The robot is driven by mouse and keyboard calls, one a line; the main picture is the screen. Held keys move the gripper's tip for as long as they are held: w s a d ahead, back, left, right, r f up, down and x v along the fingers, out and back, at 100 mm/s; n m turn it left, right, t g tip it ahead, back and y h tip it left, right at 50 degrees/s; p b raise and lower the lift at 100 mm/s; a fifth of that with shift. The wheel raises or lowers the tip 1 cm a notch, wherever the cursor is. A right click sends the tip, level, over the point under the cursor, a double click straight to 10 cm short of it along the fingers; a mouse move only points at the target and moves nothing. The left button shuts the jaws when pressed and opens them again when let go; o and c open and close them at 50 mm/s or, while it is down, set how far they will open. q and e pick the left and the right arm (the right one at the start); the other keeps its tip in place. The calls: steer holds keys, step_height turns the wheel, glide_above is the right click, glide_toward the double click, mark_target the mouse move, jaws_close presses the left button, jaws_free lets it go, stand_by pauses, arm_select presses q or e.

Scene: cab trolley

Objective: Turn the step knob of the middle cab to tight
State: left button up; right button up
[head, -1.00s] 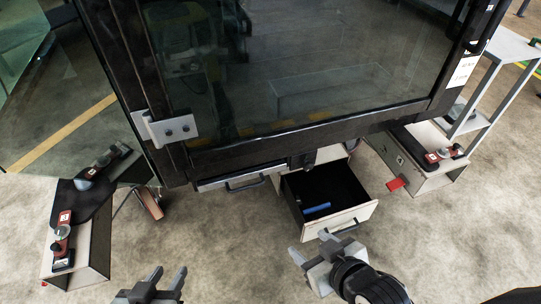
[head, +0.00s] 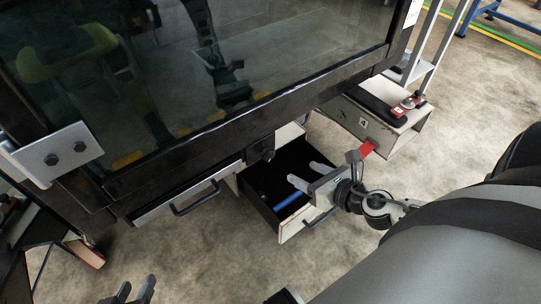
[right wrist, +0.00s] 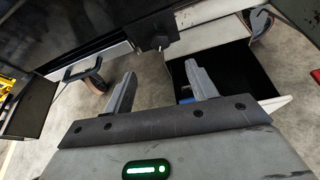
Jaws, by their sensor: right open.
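The cab with a dark glass door (head: 240,60) fills the upper head view. A small black knob-like part (head: 262,148) sits under its lower frame; it also shows in the right wrist view (right wrist: 158,38), ahead of the fingers. I cannot read its setting or tell surely that it is the step knob. My right gripper (head: 305,174) is open and empty, over the open drawer and right of the black part, apart from it. In the right wrist view its fingers (right wrist: 160,74) are spread with nothing between them. My left gripper (head: 134,289) is open and empty at the bottom left.
An open drawer (head: 292,228) with a blue object (head: 288,203) inside juts out below the frame. A shut drawer with a black handle (head: 195,198) lies left of it. A box marked 4 (head: 363,122) with a red tab (head: 367,149) stands right. Floor in front is free.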

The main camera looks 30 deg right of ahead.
mark_target(271, 156)
steer(key=b+x, duration=0.1)
steer(key=x, duration=1.1)
steer(key=shift+w+f, duration=0.1)
steer(key=shift+w, duration=0.1)
steer(key=shift+w+a+f, duration=0.15)
steer(key=shift+w+f, duration=0.05)
steer(key=shift+w, duration=0.4)
steer(key=c, duration=1)
